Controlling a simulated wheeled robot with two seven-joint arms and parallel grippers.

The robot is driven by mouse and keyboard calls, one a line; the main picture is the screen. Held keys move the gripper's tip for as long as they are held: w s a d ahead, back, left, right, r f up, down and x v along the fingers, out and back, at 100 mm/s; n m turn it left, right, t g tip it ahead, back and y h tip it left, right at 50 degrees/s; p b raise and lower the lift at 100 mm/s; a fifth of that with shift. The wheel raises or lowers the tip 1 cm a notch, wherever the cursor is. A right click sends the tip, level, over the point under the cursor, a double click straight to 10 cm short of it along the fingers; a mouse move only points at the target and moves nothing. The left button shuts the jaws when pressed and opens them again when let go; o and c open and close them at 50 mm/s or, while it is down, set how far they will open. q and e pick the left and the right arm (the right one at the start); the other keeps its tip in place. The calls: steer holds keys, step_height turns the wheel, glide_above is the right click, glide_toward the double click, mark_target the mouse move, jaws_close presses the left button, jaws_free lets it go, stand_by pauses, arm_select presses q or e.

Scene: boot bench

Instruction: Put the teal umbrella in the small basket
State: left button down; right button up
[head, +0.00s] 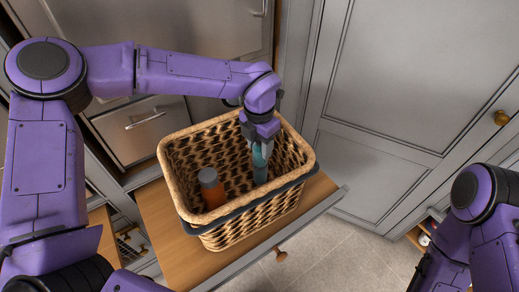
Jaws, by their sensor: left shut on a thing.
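The teal umbrella (260,168) is upright inside the wicker basket (251,224), toward its right side. My left gripper (258,148) is shut on the umbrella's upper end and reaches down into the basket from the back. I cannot tell whether the umbrella's lower end touches the basket floor. My right arm shows at the lower right, but its gripper is not in view.
An orange bottle-like thing with a grey cap (211,188) stands in the basket's left part. The basket stands on a wooden surface (157,215). Grey cabinet doors (390,75) rise behind and to the right. Tiled floor (340,258) shows in front.

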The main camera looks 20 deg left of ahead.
arm_select(q)
steer(key=f, duration=0.3)
steer(key=shift+w+d+f, duration=0.1)
steer(key=shift+w+f, duration=0.2)
steer(key=shift+f, duration=0.1)
steer(key=shift+f, duration=0.15)
steer(key=c, duration=0.5)
jaws_free()
step_height(320, 180, up, 12)
steer(key=shift+s+r+b, duration=0.1)
steer(key=shift+r+b, duration=0.1)
steer(key=shift+b, duration=0.3)
